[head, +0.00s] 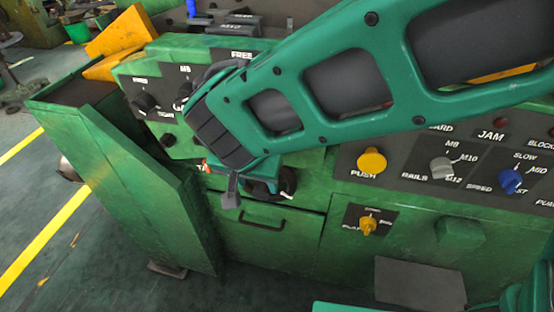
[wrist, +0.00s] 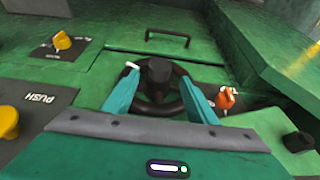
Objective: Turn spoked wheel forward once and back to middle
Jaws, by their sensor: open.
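The black spoked wheel (wrist: 158,72) faces the wrist camera, with a thick central hub and a white handle or marker at its upper left rim. In the head view the wheel (head: 284,191) is partly hidden behind my arm and gripper. My gripper (wrist: 159,80) is open, with one teal finger on the left and one on the right of the hub, over the rim area. I cannot tell whether the fingers touch the wheel. In the head view my gripper (head: 238,188) is mostly covered by its own wrist link.
A green drawer front with a black handle (wrist: 168,36) lies beyond the wheel. An orange knob (wrist: 225,98) sits close to the right finger. A yellow PUSH button (head: 371,160) and a yellow knob (head: 367,226) are nearby. A green slanted cover (head: 140,185) stands at left.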

